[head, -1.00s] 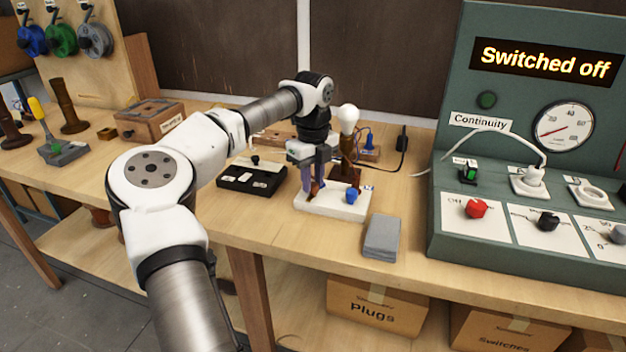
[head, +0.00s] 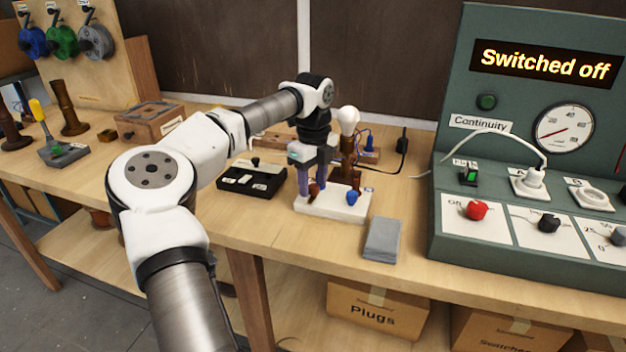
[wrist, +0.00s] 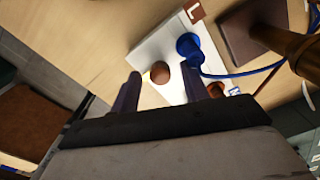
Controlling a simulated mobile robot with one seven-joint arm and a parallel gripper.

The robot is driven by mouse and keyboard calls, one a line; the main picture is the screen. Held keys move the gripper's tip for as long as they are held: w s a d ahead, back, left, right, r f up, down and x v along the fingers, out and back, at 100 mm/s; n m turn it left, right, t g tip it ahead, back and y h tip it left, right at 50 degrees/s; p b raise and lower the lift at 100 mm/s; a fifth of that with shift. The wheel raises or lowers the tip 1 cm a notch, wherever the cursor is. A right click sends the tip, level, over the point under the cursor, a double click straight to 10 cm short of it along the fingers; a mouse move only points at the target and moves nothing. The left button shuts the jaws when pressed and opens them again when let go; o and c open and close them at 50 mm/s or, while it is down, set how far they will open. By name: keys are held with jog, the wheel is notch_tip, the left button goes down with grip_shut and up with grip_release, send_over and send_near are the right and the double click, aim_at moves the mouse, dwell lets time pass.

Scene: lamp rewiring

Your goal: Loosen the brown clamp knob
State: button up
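The brown clamp knob (head: 314,190) sits at the left of the white block (head: 330,207). It also shows as a small round brown knob in the wrist view (wrist: 160,72). My gripper (head: 312,184) points down over it and is open. In the wrist view one finger stands on each side of the knob, with a gap on both sides. The blue knob (head: 351,197) is on the same block, to the right, with a blue wire running from it in the wrist view (wrist: 190,46). It is close to my right finger there.
The lamp with a white bulb (head: 348,121) stands just behind the block. A black box (head: 251,184) lies to the left and a grey pad (head: 383,240) in front. The green test panel (head: 445,190) stands at right, its display reading "Switched off".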

aim_at(313, 185)
notch_tip(313, 185, up, 14)
jog(key=shift+b, duration=0.3)
dwell(0.4)
jog(key=shift+f, duration=0.1)
